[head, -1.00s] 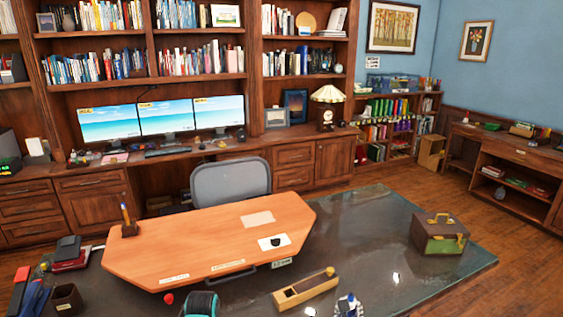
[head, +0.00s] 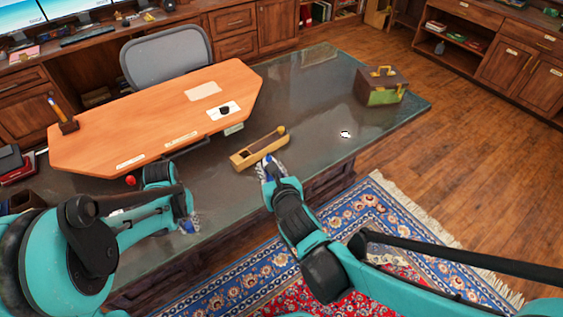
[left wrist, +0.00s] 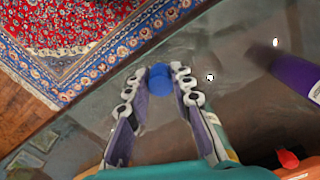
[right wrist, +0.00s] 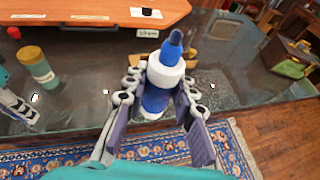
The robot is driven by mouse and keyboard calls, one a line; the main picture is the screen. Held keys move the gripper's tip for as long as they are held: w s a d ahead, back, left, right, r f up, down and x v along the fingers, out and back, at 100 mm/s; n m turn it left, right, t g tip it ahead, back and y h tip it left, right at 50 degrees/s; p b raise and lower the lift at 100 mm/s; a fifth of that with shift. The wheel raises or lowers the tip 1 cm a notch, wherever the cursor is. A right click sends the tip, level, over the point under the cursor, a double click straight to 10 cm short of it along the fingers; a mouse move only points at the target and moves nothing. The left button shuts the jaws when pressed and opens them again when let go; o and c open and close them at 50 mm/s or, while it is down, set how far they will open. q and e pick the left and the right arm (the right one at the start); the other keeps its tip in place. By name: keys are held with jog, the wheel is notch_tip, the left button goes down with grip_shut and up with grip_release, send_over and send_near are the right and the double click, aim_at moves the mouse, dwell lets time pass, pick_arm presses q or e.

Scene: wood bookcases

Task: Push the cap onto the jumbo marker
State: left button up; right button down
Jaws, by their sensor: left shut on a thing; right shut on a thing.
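The jumbo marker (right wrist: 155,100) has a blue body, a white collar and a bare blue tip. My right gripper (right wrist: 160,100) is shut around its body and holds it tip up; in the head view this gripper (head: 270,168) is by the desk's front edge. The blue cap (left wrist: 160,80) shows between the fingers of my left gripper (left wrist: 160,88), which is shut on it. In the head view the left gripper (head: 187,222) is lower and to the left, apart from the marker; the cap is not clear there.
A wooden open-topped box (head: 258,150) lies behind the right gripper. A green-and-brown case (head: 381,88) stands at the desk's right. A tan-topped cylinder (right wrist: 38,68) stands near the left gripper. A purple cylinder (left wrist: 297,75) is also close. The desk (head: 310,105) is clear between box and case.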

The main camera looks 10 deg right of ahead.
pick_arm(q)
jog(key=shift+w, duration=0.1)
dwell(0.3)
jog(key=w+d+r+m, duration=0.1)
jog(key=w+d+r, duration=0.4)
jog(key=d+r, duration=0.3)
notch_tip(320, 180, up, 24)
jog(key=f+m, duration=0.1)
jog(key=m, duration=0.2)
send_over(267, 157)
jog(key=shift+r, duration=0.25)
jog(key=shift+w, duration=0.1)
jog(key=shift+f, duration=2.05)
